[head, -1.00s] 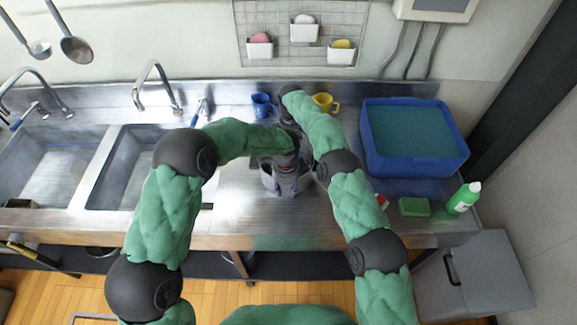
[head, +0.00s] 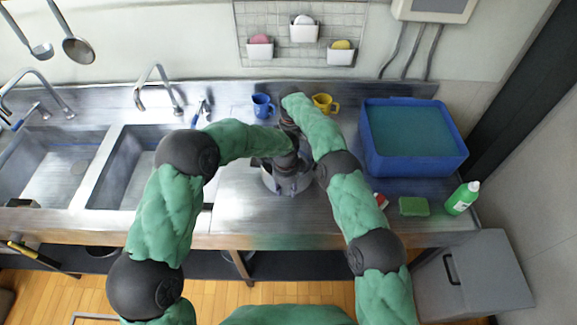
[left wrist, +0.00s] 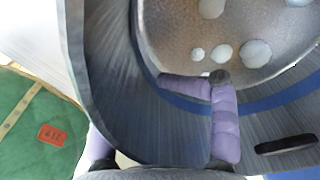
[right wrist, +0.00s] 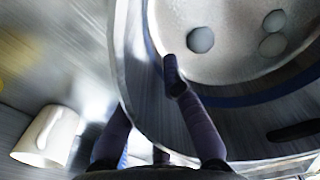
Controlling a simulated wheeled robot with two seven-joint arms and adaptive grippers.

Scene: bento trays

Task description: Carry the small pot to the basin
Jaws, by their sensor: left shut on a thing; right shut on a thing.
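The small pot (head: 269,180) is grey and round, on or just above the counter between the sinks and the blue basin; my arms hide much of it. In the left wrist view its inside (left wrist: 190,30) has a blue band and pale round blobs at the bottom. My left gripper (head: 288,183) is shut on the pot's wall, one lavender finger inside it. My right gripper (right wrist: 150,110) is also shut on the wall, one dark finger inside. The blue basin (head: 420,168) holds teal water and stands at the counter's right end. Whether the pot touches the counter is unclear.
A blue mug (head: 262,104) and a yellow mug (head: 323,103) stand behind the pot. A green sponge (head: 413,206) and a green bottle (head: 461,198) are in front of the basin. Two sinks lie to the left, with a tap (head: 158,80) behind.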

